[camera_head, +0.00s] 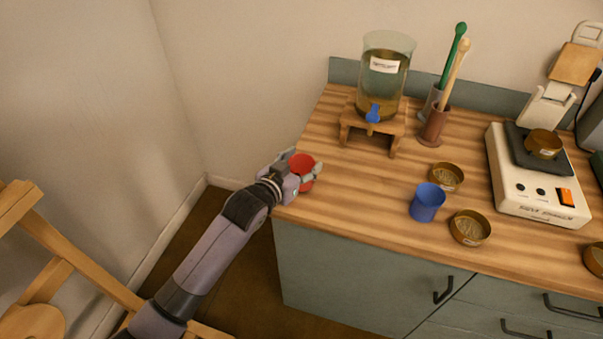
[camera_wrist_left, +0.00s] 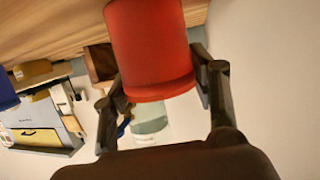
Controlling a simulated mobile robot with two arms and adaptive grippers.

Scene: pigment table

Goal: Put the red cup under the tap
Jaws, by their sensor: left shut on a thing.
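My left gripper (camera_head: 307,177) is shut on the red cup (camera_head: 301,163) at the left edge of the wooden counter. In the left wrist view the red cup (camera_wrist_left: 150,50) sits between the two dark fingers. I cannot tell whether the cup touches the counter. The blue tap (camera_head: 373,113) is on the front of a clear water dispenser (camera_head: 388,70), to the right of and behind the cup. The dispenser stands on a small wooden stand (camera_head: 397,133). My right gripper is not in view.
A blue cup (camera_head: 427,203) and shallow brass bowls, one at the front (camera_head: 470,227), stand right of the gripper. Tall pestle-like tools in holders (camera_head: 433,127) stand beside the dispenser. A white scale (camera_head: 510,185) is at the right. Bare counter (camera_head: 350,190) lies between the cups.

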